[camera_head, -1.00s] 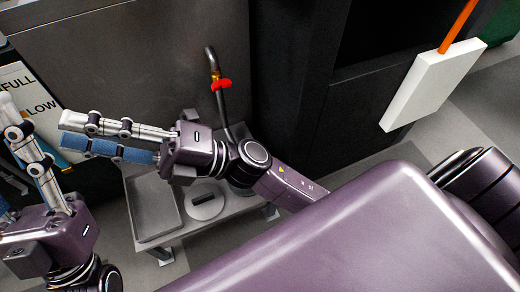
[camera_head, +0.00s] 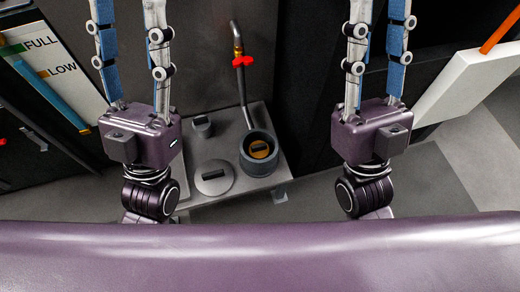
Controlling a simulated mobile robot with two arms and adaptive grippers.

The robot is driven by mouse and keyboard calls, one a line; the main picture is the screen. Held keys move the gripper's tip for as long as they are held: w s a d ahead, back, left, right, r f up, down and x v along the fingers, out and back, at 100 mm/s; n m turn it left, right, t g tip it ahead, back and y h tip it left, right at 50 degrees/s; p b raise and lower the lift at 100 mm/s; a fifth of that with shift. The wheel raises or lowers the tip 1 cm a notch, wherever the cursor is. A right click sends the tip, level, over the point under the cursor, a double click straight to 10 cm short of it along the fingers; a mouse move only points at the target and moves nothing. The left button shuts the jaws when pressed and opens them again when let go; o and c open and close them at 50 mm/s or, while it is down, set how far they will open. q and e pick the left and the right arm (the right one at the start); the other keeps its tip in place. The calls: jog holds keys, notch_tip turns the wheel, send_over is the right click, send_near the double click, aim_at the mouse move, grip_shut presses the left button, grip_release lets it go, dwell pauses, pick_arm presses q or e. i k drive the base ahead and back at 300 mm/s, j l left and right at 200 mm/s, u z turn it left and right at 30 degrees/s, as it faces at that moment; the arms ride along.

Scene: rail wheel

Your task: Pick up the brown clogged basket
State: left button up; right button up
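The brown clogged basket (camera_head: 259,150) appears as a brown round top with a dark bar across it. It sits inside a grey round housing (camera_head: 250,166) on a low grey bench, below a bent pipe. My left gripper (camera_head: 130,30) is to the left of it and my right gripper (camera_head: 378,30) to the right. Both point toward the top of the picture, with their long fingers spread apart and nothing between them. Both are well apart from the basket. The fingertips reach the top edge of the picture.
A grey round lid with a dark bar (camera_head: 213,177) lies on the bench left of the housing, with a small grey block (camera_head: 202,126) behind. A pipe with a red valve handle (camera_head: 243,61) rises behind. A white panel (camera_head: 465,85) stands right; a level gauge (camera_head: 45,65) is at left.

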aim_at(258, 150)
jog(key=j+z, duration=0.25)
jog(key=z, duration=0.15)
jog(key=j+z, duration=0.6)
jog(key=z, duration=0.25)
